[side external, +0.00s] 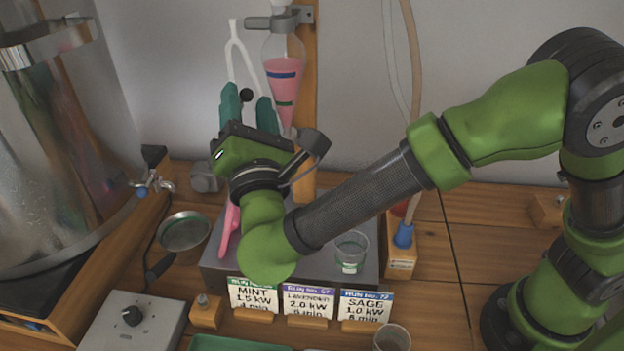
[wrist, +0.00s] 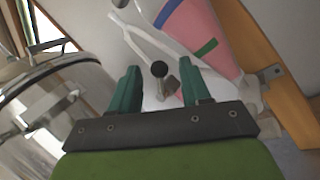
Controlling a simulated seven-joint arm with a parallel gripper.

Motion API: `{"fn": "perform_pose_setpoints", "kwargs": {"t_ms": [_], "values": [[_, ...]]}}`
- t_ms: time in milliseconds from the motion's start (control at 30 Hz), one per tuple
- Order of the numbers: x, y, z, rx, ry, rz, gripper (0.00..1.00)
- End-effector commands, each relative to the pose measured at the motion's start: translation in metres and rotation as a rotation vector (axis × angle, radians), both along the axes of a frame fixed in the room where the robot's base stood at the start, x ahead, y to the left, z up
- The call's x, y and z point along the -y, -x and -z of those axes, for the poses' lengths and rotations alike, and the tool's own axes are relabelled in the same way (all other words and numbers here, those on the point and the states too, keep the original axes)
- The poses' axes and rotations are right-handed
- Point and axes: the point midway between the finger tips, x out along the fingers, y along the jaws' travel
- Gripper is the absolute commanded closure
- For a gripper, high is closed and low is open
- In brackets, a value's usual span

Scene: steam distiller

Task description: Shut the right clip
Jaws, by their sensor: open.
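My gripper (side external: 248,108) is open, its two green fingers pointing up and apart. In the wrist view my gripper (wrist: 160,86) has a small black ball knob (wrist: 159,69) on a short stem between its fingertips; no finger visibly touches it. The knob (side external: 246,95) also shows between the fingers in the side view. Behind it stands a white forked piece (side external: 235,50), left of a glass separating funnel (side external: 284,65) with pink liquid. No part is clearly recognizable as the right clip; I cannot tell if the knob belongs to it. My wrist and arm hide what lies below.
A large metal vessel (side external: 55,150) stands at left. A wooden post (side external: 304,100) with a clamp holds the funnel close to the fingers' right.

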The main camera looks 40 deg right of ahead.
Motion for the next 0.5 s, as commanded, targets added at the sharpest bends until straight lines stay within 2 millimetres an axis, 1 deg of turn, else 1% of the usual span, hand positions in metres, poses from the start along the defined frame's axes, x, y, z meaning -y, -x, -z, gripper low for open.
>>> {"fn": "perform_pose_setpoints", "kwargs": {"t_ms": [167, 267, 500], "values": [[-0.005, 0.010, 0.004, 0.000, 0.000, -0.002, 0.53], [-0.013, 0.025, 0.011, -0.002, 0.001, -0.003, 0.53], [-0.034, 0.070, 0.030, -0.002, 0.001, -0.003, 0.53]]}}
